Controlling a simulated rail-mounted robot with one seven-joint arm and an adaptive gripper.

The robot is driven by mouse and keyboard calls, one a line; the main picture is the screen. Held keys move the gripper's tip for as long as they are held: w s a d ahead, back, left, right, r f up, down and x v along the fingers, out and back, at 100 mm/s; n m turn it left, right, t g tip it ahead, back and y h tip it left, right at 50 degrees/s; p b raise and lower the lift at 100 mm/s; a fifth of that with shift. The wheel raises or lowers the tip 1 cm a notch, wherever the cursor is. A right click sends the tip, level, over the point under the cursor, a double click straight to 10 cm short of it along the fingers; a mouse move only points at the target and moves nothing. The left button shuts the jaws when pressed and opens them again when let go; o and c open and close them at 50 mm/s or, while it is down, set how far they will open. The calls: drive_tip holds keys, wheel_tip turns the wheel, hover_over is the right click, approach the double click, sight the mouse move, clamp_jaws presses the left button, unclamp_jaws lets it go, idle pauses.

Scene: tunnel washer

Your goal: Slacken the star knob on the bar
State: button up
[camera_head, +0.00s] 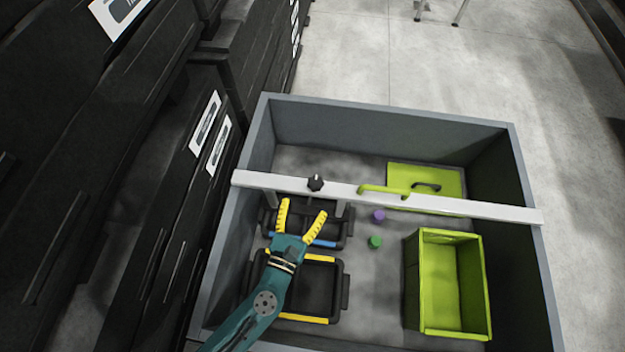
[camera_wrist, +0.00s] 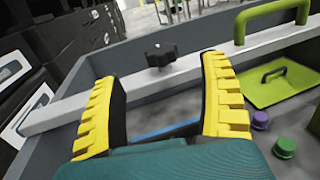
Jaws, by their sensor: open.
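The black star knob (camera_head: 316,183) sits on the white bar (camera_head: 450,205), left of the bar's middle. The bar lies across the grey bin, from its left wall to its right wall. In the wrist view the knob (camera_wrist: 161,54) stands on the bar (camera_wrist: 90,103), beyond the fingers and between them in the picture. My gripper (camera_head: 305,208) has its yellow fingers spread wide and empty. It is on the near side of the bar, apart from the knob. The fingers also fill the wrist view's middle (camera_wrist: 165,100).
A green handle (camera_head: 384,190) stands on the bar right of the knob. In the grey bin (camera_head: 385,125) are black trays (camera_head: 342,300), a green crate (camera_head: 412,285), a green lid (camera_head: 440,175), a purple piece (camera_head: 378,216) and a green piece (camera_head: 375,242). Black cabinets (camera_head: 130,150) stand close on the left.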

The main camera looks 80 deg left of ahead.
drive_tip(key=v, duration=0.4)
idle(0.5)
